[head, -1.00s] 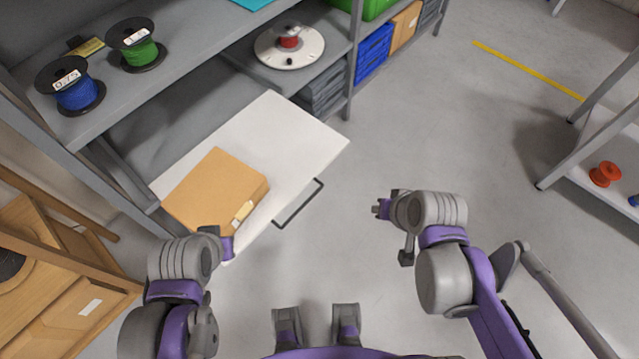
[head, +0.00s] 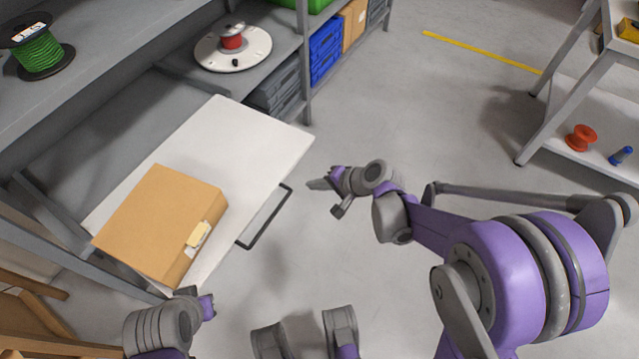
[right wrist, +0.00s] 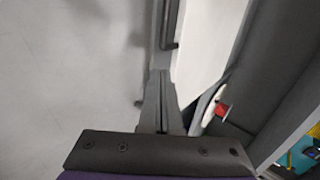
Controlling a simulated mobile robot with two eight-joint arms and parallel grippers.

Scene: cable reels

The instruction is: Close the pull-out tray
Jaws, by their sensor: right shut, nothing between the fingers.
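The white pull-out tray (head: 255,135) sticks out of the grey shelf unit in the head view. Its dark handle (head: 268,218) is on the side toward my right arm. A cardboard box (head: 160,220) with a label lies on the tray. My right gripper (head: 312,184) is shut and empty, to the right of the handle and apart from it. In the right wrist view the shut fingers (right wrist: 160,78) point toward the handle (right wrist: 171,25), with the tray (right wrist: 205,45) to its right. My left gripper (head: 203,303) is just below the box and tray corner; its jaws are unclear.
A green spool (head: 38,52) stands on the upper shelf. A white turntable (head: 250,50) with a red reel sits beyond the tray. At right, a rack (head: 590,165) holds an orange spool (head: 580,137). Grey floor between is free.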

